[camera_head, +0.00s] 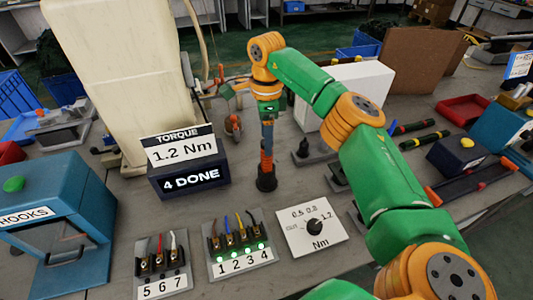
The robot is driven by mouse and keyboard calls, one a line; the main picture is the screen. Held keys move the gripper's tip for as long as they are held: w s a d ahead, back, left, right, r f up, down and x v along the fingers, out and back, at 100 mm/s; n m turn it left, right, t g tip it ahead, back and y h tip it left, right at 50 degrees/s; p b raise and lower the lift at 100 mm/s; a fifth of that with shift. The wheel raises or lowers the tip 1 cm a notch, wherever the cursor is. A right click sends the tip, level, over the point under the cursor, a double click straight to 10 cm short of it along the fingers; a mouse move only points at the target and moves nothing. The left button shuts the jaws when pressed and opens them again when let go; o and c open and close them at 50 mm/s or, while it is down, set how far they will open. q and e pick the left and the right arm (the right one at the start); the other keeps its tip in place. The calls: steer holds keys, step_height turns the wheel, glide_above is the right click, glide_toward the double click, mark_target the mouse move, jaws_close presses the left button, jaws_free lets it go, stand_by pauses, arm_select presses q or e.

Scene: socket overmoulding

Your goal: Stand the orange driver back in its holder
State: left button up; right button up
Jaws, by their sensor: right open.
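The orange driver (266,161) stands about upright, its lower end in a round black holder (267,181) near the middle of the table. My right gripper (267,125) points down directly above the driver, at its top end. The gripper is open; its fingers are small here, and I cannot tell whether they touch the driver. My left gripper is not in view.
A torque display (185,160) reading 1.2 Nm and 4 DONE stands left of the holder. Numbered terminal blocks (241,262) and a torque dial plate (310,229) lie in front. A white box (357,95) stands behind, right of the gripper.

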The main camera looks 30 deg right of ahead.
step_height(320, 180, up, 4)
steer(key=shift+r, duration=0.1)
stand_by(0.4)
